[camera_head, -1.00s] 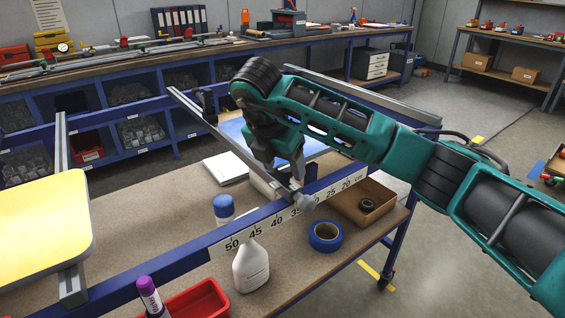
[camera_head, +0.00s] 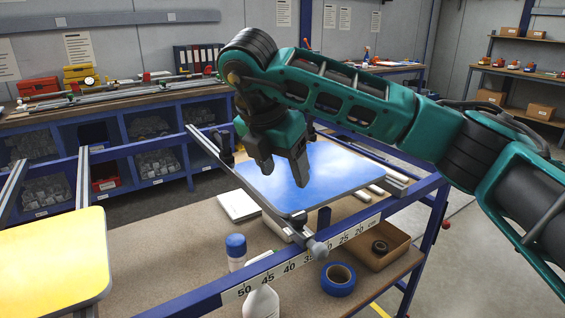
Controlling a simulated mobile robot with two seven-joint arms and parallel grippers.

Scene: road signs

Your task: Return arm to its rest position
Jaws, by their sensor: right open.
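My right arm comes in from the right, and its gripper (camera_head: 284,172) points down above the blue sign panel (camera_head: 335,178). The fingers are apart with nothing between them. The gripper hides part of the panel's left side. The panel lies on the frame of the workbench, beside a grey metal rail (camera_head: 232,168) with a clamp knob (camera_head: 318,249) at its near end. A yellow sign panel (camera_head: 50,262) lies at the lower left. My left gripper is not in view.
A ruler bar (camera_head: 270,279) crosses the bench front. A bottle with a blue cap (camera_head: 236,240), a white bottle (camera_head: 261,302), blue tape (camera_head: 338,279) and a cardboard box (camera_head: 392,254) stand on the wooden bench top (camera_head: 150,250). Shelves (camera_head: 110,150) line the back.

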